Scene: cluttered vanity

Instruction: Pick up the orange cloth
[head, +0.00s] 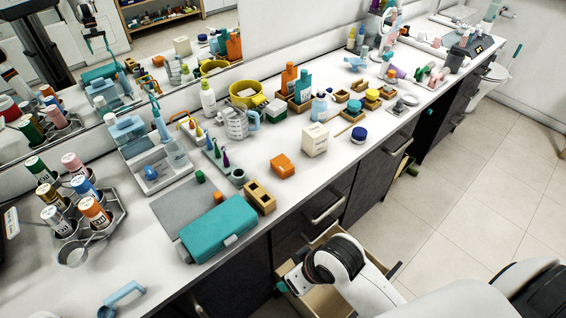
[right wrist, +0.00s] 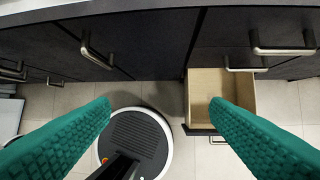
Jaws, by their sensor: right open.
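A small orange folded item (head: 283,165), which looks like the orange cloth, lies on the white vanity top near the middle of the head view. It is left of a cream box and behind a tan block with holes. My right gripper (head: 284,287) is low in front of the counter, over the open drawer and well apart from the orange item. In the right wrist view my right gripper (right wrist: 160,112) has its two teal fingers spread wide with nothing between them. The orange item is not in the right wrist view. My left gripper is not in view.
An open wooden drawer (right wrist: 222,88) sticks out under the counter. A teal case (head: 218,228), tan block (head: 260,197), cream box (head: 315,140) and blue-lidded jar (head: 358,134) stand around the orange item. A bottle rack (head: 118,215) stands left. Drawer handles (head: 325,208) project from the front.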

